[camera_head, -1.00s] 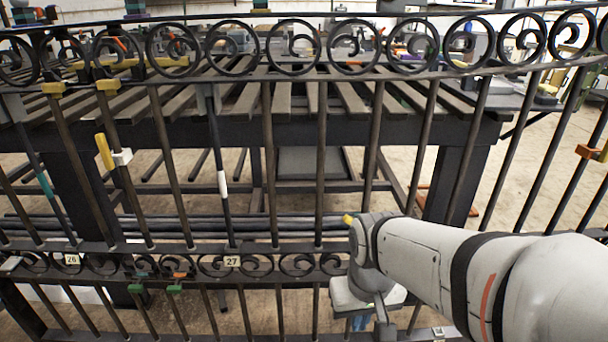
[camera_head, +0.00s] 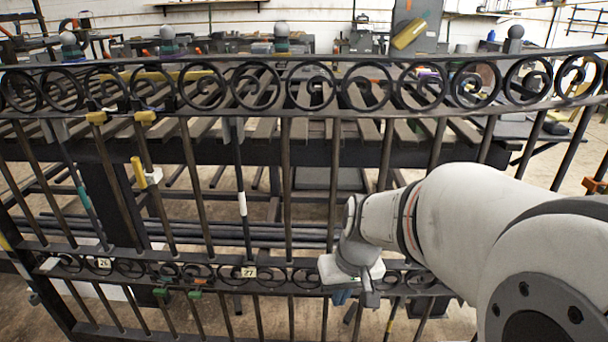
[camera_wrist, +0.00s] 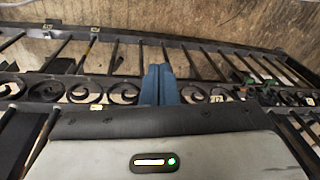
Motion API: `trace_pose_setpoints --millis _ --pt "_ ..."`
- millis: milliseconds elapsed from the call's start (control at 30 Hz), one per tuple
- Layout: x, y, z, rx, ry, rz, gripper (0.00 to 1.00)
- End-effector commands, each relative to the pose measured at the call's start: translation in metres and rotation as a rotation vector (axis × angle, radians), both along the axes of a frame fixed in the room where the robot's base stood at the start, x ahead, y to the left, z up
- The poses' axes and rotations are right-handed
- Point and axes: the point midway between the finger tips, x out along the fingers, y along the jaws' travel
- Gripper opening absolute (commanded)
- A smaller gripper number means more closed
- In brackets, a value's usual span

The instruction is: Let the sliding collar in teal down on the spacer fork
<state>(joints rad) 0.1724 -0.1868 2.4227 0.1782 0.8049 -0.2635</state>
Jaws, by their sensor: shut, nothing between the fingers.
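The teal sliding collar (camera_head: 82,190) sits around a thin dark bar at the left of the gate in the head view, partway up the bar. A small pale grey piece (camera_head: 48,264) lies on the lower rail left of the tag 26; I cannot tell whether it is the spacer fork. My gripper (camera_head: 341,296) is low at the gate's lower scroll band, far to the right of the teal collar. In the wrist view its blue fingers (camera_wrist: 158,84) are together and empty, in front of the scrolls. The teal collar is not identifiable in the wrist view.
The gate's upper scroll band (camera_head: 310,86) and several upright bars stand before me. A yellow piece with a white block (camera_head: 153,177) and a white sleeve (camera_head: 241,203) are on bars nearby. Tags 26 (camera_head: 104,263) and 27 (camera_head: 248,272) mark the lower rail. A slatted bench (camera_head: 260,128) stands behind.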

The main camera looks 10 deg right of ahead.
Motion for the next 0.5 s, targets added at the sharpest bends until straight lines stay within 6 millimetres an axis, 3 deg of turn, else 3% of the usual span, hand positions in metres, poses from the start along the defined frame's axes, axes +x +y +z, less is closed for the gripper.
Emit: trace_pose_setpoints --millis 33,100,300,500 --pt "0.012 -0.01 0.033 0.021 -0.006 -0.021 0.0" --pt "0.028 -0.023 0.051 0.044 -0.028 -0.04 0.0" --pt "0.069 -0.072 0.096 0.089 -0.097 -0.106 0.0" --pt "0.094 -0.125 0.125 0.096 -0.16 -0.171 0.0"
